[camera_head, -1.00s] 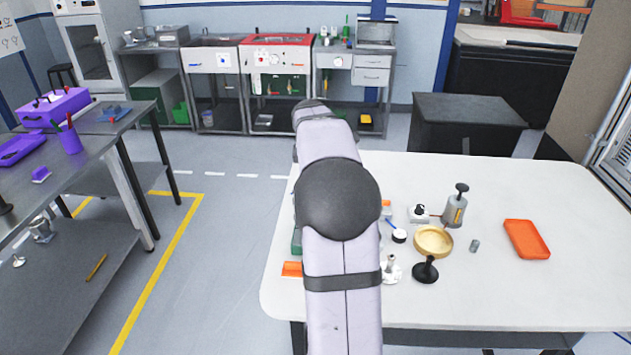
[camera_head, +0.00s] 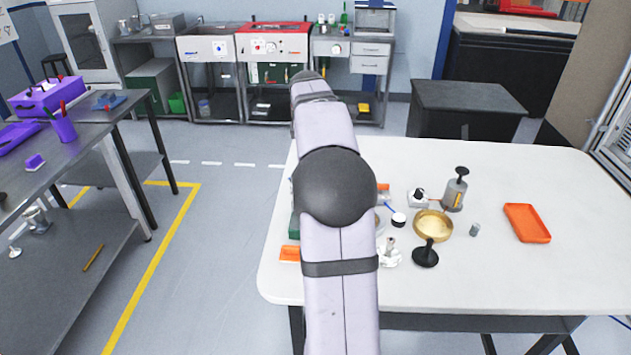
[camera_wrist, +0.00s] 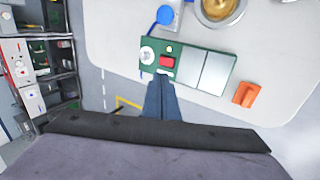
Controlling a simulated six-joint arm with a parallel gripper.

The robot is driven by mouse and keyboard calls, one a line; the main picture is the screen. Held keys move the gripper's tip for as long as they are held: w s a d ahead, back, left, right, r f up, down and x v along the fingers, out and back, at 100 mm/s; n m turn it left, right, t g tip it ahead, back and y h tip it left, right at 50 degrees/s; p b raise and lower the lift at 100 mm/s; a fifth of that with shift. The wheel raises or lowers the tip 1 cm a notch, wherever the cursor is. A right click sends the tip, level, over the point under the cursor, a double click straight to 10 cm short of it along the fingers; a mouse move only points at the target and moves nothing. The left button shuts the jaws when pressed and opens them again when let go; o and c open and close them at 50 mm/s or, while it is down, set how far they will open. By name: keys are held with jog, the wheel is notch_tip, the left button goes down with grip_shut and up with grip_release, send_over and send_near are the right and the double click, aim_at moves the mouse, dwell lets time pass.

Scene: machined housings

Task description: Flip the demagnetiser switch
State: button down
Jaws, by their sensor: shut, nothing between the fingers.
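A green unit (camera_wrist: 148,57) with a red rocker switch (camera_wrist: 167,61), a white round dial and two grey plates lies on the white table in the wrist view. It appears to be the demagnetiser. In the head view only a sliver of green (camera_head: 294,226) shows beside my arm. My gripper (camera_wrist: 163,78) is shut and empty, its fingertips close below the red switch in the picture. I cannot tell whether they touch the unit. Which way the switch is set is too small to tell. My arm hides the gripper in the head view.
On the white table (camera_head: 560,270) are a brass bowl (camera_head: 433,226), a black-based stand (camera_head: 425,256), a grey bottle-like item (camera_head: 455,190) and an orange tray (camera_head: 527,223). An orange block (camera_wrist: 247,94) lies beside the green unit. The table's right side has clear room.

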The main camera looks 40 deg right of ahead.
jog(key=shift+f, duration=0.1)
jog(key=p+x, duration=0.5)
jog(key=x, duration=0.8)
jog(key=shift+w+d+f, duration=0.1)
jog(key=shift+f, duration=0.3)
jog(key=shift+w+f, duration=0.1)
jog(key=shift+w+d+f, duration=0.1)
jog(key=shift+d, duration=0.05)
dwell(0.5)
jog(key=shift+s+a+b, duration=0.3)
jog(key=shift+s+a, duration=0.25)
